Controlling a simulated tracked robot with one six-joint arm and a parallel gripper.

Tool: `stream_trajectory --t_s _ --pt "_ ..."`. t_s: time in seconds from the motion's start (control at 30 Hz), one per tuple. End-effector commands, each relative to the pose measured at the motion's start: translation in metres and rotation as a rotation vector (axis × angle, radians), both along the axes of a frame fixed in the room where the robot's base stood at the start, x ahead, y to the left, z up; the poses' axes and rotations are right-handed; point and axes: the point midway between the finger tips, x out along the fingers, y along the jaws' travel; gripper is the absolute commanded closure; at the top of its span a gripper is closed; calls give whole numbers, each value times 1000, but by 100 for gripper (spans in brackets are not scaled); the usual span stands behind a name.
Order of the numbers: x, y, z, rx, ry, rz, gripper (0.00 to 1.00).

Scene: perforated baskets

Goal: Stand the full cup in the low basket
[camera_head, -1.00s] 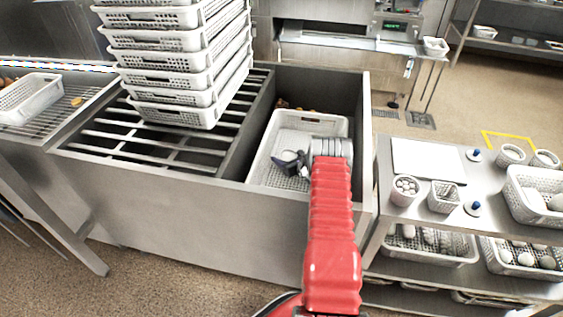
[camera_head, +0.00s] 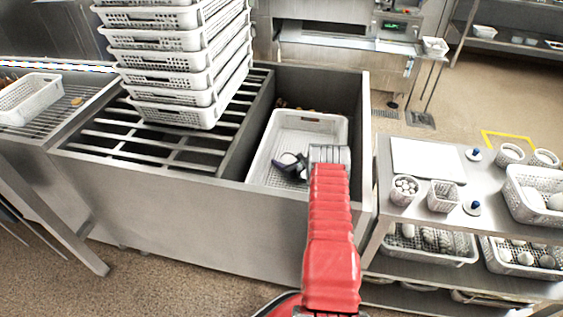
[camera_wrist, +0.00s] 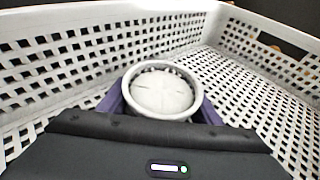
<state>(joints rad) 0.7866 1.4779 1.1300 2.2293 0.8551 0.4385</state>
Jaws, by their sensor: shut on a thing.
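In the wrist view a round white cup (camera_wrist: 161,91) with pale contents up near its rim sits between the purple fingers of my gripper (camera_wrist: 160,108), which are shut on it. The cup looks upright. Around it are the perforated walls of the low white basket (camera_wrist: 245,40). In the head view the basket (camera_head: 318,122) sits in the right-hand bay of the steel counter. I cannot tell whether the cup's base touches the basket floor.
A tall stack of white baskets (camera_head: 185,60) stands on the slatted rack left of the bay. The steel wall (camera_head: 365,130) borders the bay on the right. A trolley (camera_head: 385,215) with a full cup (camera_head: 405,189) and more baskets stands right. The basket's far part is clear.

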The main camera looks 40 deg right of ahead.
Motion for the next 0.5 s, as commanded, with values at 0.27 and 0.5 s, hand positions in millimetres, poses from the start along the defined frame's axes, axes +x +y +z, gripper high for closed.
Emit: stream_trajectory --t_s 0.27,0.5 --pt "-6 6 -17 8 28 1 27" --pt "-6 8 -17 6 31 6 23"
